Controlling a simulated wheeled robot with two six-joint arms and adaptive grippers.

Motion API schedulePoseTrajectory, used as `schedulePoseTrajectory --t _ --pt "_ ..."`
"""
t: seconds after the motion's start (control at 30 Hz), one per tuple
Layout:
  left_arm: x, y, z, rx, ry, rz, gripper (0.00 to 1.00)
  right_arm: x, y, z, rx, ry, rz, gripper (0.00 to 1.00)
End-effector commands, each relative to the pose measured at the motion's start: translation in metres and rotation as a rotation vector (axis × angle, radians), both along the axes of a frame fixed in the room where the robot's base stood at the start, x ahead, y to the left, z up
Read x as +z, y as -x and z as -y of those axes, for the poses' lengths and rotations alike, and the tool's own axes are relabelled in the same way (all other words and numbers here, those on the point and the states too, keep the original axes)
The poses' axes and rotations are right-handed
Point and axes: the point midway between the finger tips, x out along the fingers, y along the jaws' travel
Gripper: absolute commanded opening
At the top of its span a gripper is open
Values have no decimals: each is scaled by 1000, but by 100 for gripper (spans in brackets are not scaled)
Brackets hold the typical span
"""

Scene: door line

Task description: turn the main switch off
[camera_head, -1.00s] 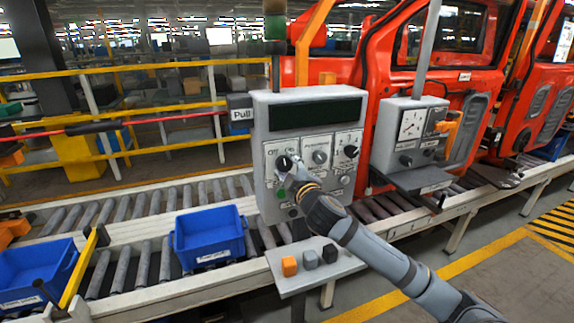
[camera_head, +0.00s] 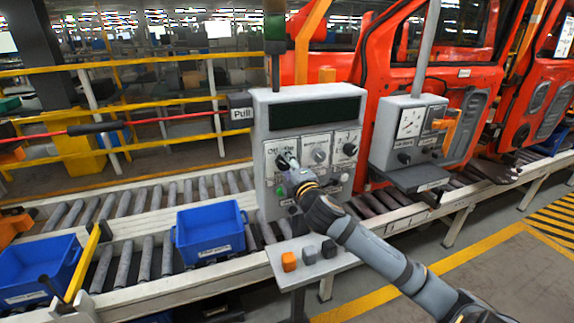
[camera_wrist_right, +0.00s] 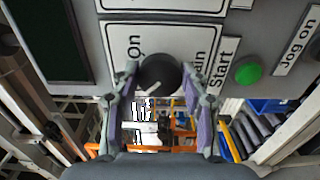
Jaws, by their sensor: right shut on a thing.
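The main switch is a round dark knob (camera_wrist_right: 158,74) on a white label plate, seen close up in the right wrist view. My left gripper is not in view.
A green start button (camera_wrist_right: 248,70) sits beside the switch plate. Two other knobs (camera_head: 319,155) (camera_head: 349,149) are to its right. A small shelf (camera_head: 335,262) with several blocks is below. Blue crates (camera_head: 210,237) stand on rollers at left. Red car doors (camera_head: 470,75) are behind.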

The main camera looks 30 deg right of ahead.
Motion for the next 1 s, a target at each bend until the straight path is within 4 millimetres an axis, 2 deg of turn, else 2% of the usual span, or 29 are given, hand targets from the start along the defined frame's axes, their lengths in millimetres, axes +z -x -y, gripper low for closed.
schedulePoseTrajectory --t 0.43,0.47,0.6,0.87,1.0 --pt "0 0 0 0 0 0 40 0 0 0 0 9 -3 13" --pt "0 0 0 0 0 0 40 0 0 0 0 9 -3 48" --pt "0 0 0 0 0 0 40 0 0 0 0 9 -3 67" --pt "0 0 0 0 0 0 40 0 0 0 0 8 -2 67" --pt "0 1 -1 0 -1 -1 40 11 0 0 0 9 0 67"
